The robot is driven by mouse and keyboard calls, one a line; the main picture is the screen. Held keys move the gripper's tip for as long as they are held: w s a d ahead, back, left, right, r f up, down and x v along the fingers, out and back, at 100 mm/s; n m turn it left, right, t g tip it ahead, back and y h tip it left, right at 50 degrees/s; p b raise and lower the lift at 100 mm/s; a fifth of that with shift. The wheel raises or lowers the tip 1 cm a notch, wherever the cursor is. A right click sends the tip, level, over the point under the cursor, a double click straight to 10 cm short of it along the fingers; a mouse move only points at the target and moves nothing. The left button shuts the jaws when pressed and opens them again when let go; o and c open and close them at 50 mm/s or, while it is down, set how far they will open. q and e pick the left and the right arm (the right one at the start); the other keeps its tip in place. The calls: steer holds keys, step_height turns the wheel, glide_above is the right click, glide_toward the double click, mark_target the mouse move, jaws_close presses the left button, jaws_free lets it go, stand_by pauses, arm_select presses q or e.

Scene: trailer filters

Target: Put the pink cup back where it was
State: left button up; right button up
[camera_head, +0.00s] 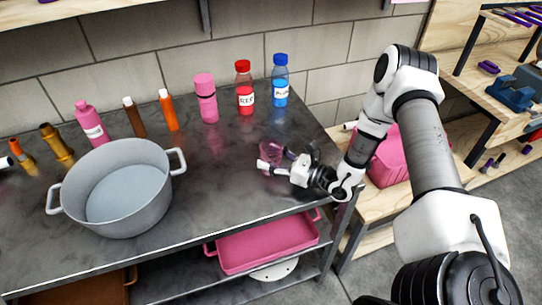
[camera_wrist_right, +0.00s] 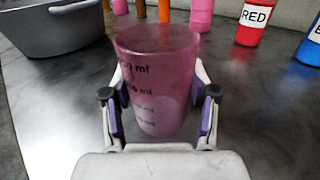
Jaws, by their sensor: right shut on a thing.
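The pink cup (camera_wrist_right: 157,85) is translucent, with dark ml markings on its side. It is upright between the two fingers of my right gripper (camera_wrist_right: 160,105), which is shut on it. In the head view the cup (camera_head: 270,151) is at the right part of the dark table (camera_head: 225,170), partly hidden by the gripper (camera_head: 271,158). I cannot tell whether its base touches the tabletop. My left gripper is not in view.
A large grey pot (camera_head: 125,190) stands at the left. Several bottles line the back, including a red one (camera_head: 244,90), a blue one (camera_head: 280,82) and a pink one (camera_head: 206,98). A pink tray (camera_head: 265,247) is on the shelf below. The table between pot and cup is clear.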

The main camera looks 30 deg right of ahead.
mark_target(280, 162)
steer(key=shift+w+a+f, duration=0.1)
steer(key=shift+f, duration=0.1)
steer(key=shift+f+b, duration=0.2)
steer(key=shift+b, duration=0.15)
steer(key=o, duration=1.3)
steer(key=shift+r, duration=0.2)
steer(key=shift+r+p, duration=0.25)
steer(key=shift+p, duration=0.35)
steer(key=v, duration=0.3)
steer(key=shift+f, duration=0.25)
steer(key=p+v, duration=0.1)
steer(key=v, duration=0.7)
steer(key=shift+s+r, duration=0.1)
steer(key=shift+s, duration=0.25)
steer(key=shift+s+d, duration=0.2)
